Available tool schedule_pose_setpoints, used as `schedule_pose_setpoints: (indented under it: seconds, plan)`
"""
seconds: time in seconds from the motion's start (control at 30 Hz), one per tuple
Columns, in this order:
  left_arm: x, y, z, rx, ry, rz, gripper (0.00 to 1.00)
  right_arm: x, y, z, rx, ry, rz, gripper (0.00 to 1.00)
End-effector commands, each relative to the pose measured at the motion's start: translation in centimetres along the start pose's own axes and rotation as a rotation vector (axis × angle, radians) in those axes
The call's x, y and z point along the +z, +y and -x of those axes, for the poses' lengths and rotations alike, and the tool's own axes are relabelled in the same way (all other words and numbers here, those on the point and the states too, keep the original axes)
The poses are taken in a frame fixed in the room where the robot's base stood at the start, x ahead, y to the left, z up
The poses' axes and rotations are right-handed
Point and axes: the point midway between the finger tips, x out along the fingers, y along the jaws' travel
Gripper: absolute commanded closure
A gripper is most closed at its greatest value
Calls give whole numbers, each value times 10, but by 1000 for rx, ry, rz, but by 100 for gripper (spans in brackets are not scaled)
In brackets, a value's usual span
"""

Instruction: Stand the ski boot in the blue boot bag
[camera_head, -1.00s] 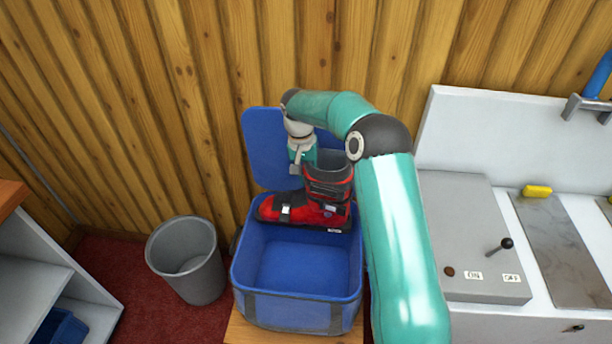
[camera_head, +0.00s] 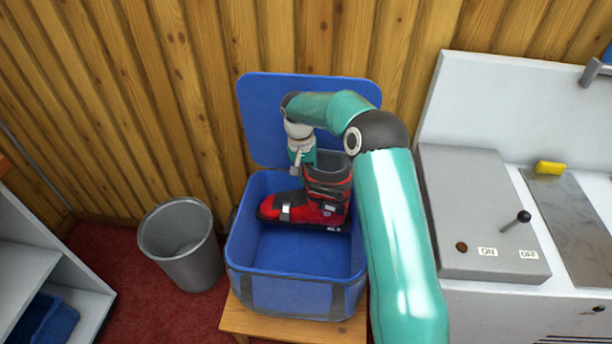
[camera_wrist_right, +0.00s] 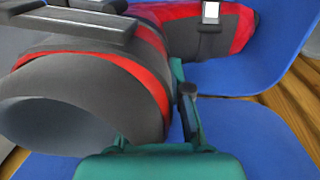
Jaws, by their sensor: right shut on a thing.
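The red and black ski boot (camera_head: 318,208) is upright, toe to the left, within the opening of the blue boot bag (camera_head: 290,296). The bag's lid stands open at the back. I cannot tell whether the sole touches the bag floor. My right gripper (camera_head: 303,172) is shut on the boot's cuff, at its upper back left side in the head view. The right wrist view shows the boot's dark cuff (camera_wrist_right: 95,85) close up at the gripper, with the blue bag (camera_wrist_right: 258,128) behind. My left gripper is not in view.
The bag stands on a wooden stool or bench (camera_head: 262,326). A grey bin (camera_head: 182,245) is to its left, and a white shelf (camera_head: 30,245) is farther left. A grey machine (camera_head: 478,215) with a lever is at the right. A wood-panelled wall is behind.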

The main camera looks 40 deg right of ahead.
Motion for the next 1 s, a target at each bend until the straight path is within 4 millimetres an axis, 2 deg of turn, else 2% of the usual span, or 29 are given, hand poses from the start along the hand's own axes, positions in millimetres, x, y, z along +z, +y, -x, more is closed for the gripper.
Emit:
schedule_pose_setpoints:
  seconds: [0.03,0.5,1.0]
  plan:
    - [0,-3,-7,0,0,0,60,-1,-1,-7,-1,3,-1,100]
    - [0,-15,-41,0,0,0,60,-1,-6,-54,-1,4,-1,100]
    - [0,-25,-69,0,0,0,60,-1,-12,-104,0,3,-1,100]
